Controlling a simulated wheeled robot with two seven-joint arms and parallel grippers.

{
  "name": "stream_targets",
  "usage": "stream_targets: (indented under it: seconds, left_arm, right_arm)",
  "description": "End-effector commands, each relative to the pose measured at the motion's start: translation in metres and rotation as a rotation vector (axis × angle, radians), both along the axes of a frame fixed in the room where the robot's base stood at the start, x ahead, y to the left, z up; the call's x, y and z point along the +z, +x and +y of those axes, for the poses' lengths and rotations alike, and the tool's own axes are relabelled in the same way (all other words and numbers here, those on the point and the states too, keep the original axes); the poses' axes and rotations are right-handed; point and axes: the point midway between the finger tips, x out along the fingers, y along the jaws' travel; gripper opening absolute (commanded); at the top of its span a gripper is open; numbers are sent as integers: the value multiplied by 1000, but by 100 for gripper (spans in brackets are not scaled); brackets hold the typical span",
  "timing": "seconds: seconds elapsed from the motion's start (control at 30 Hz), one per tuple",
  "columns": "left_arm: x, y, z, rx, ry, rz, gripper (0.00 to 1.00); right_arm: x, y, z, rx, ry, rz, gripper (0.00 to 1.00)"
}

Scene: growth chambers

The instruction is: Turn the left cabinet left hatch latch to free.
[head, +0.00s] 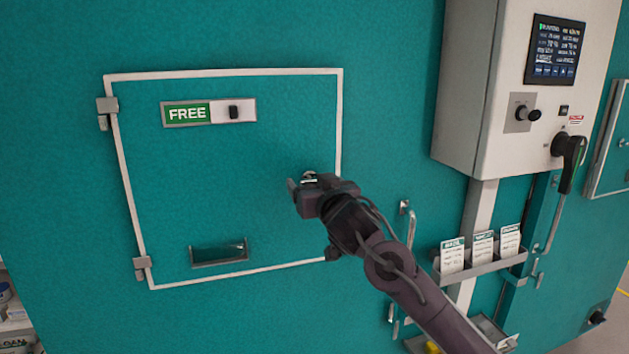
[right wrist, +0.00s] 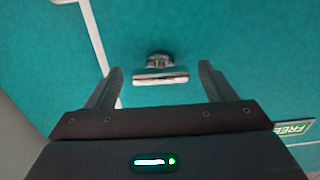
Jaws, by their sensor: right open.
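The hatch (head: 230,185) is a teal panel with a white frame on the teal cabinet, and it looks closed. A sign near its top reads FREE in white on green (head: 187,114), with a dark slider (head: 234,112) at its right. In the right wrist view a small silver latch handle (right wrist: 160,75) lies level, crosswise between my fingers. My right gripper (head: 305,190) is at the right side of the hatch, its jaws open. The fingers (right wrist: 160,72) stand on either side of the latch; I cannot tell whether they touch it. My arm mostly hides the latch in the head view.
A white control box (head: 500,150) with a screen and knobs stands out at the right. Below it are a card rack (head: 480,268) and a vertical handle (head: 411,228), close to my right arm. Hinges (head: 107,105) line the hatch's left edge. The hatch's left side is clear.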

Motion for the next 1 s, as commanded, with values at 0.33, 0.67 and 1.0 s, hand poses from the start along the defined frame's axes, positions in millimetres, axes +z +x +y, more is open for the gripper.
stream_targets:
  seconds: [0.33,0.67,1.0]
  left_arm:
    - [-1,-2,1,-1,1,4,36]
    - [-1,-3,1,-1,2,6,36]
    - [-11,-4,1,-1,2,6,36]
  right_arm:
    - [0,0,0,0,0,0,57]
    - [0,0,0,1,-4,-1,32]
    - [-2,0,0,0,-119,-39,32]
